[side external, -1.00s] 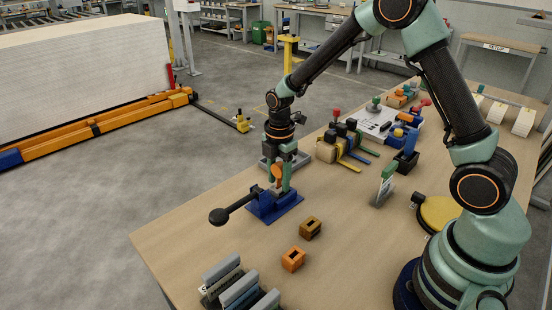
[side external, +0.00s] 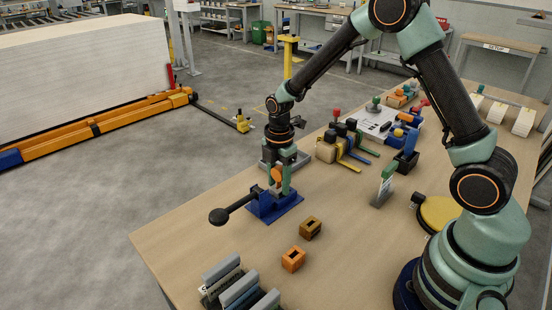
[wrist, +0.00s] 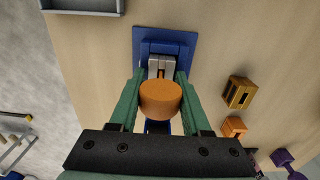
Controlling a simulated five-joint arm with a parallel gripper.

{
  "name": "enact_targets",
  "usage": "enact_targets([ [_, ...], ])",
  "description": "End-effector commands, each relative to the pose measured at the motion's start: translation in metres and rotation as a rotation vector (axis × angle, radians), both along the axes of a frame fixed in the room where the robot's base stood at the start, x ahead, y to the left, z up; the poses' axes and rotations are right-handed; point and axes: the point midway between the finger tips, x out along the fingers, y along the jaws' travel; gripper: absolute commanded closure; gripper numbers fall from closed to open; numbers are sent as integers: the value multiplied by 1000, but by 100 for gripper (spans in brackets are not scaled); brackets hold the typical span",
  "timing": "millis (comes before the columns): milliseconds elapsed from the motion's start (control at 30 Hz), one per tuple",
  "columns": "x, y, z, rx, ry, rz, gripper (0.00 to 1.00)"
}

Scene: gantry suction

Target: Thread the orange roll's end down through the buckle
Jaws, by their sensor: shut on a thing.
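The orange roll (wrist: 160,98) is a round disc held between the green fingers of my gripper (wrist: 160,84). In the side view the roll (side external: 277,175) shows at the fingers (side external: 281,188), just above the blue fixture (side external: 283,206). The buckle appears to be the grey metal block (wrist: 161,66) with a slot on that blue base, just beyond the roll in the wrist view. A strip seems to reach from the roll toward the slot. Its end is hidden, so I cannot tell whether it is in the slot.
A black ball-ended lever (side external: 219,215) sticks out left of the fixture. A brown block (side external: 310,228) and an orange block (side external: 293,258), both slotted, sit in front.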

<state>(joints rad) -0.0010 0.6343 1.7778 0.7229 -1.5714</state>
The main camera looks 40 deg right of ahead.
Motion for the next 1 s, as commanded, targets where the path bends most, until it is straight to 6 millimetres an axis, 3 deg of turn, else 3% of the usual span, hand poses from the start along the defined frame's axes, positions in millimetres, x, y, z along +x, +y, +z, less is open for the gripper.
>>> enact_targets([
  [1000, 0, 0, 36, 0, -1, 0, 100],
])
